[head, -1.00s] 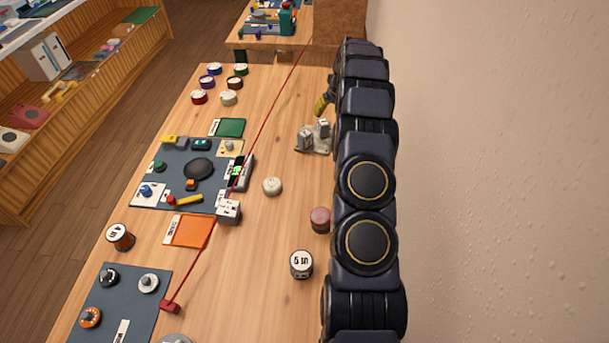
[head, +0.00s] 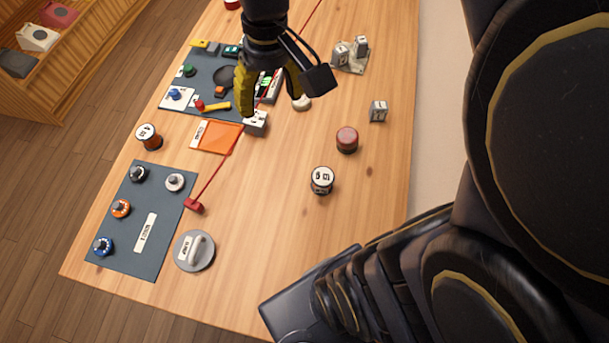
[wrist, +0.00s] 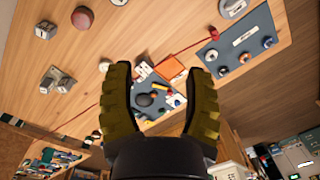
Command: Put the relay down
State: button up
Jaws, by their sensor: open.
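My gripper (head: 270,100) is open above the right side of the upper grey-blue mat (head: 182,105), its yellow fingers apart with nothing seen between them. It also shows in the wrist view (wrist: 160,75). No part is clearly marked as the relay. A small grey metal block (head: 378,111) stands alone on the table, right of the gripper; it also shows in the wrist view (wrist: 62,79). A grey bracket (head: 352,66) carries similar metal blocks behind it. A white labelled block (head: 255,122) sits below the fingers beside the orange card. The gripper hides part of the mat.
A red-topped cylinder (head: 347,140) and a labelled spool (head: 322,180) stand on the right of the table. A lower mat (head: 125,253) holds several knobs. A red cord (head: 219,170) crosses the table.

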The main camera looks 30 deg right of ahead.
jog(key=s+a+g+h, duration=0.1)
jog(key=s+a, duration=0.2)
jog(key=s, duration=1)
jog(key=shift+s+f+n, duration=0.3)
jog(key=shift+s+n, duration=0.05)
jog(key=shift+n, duration=0.05)
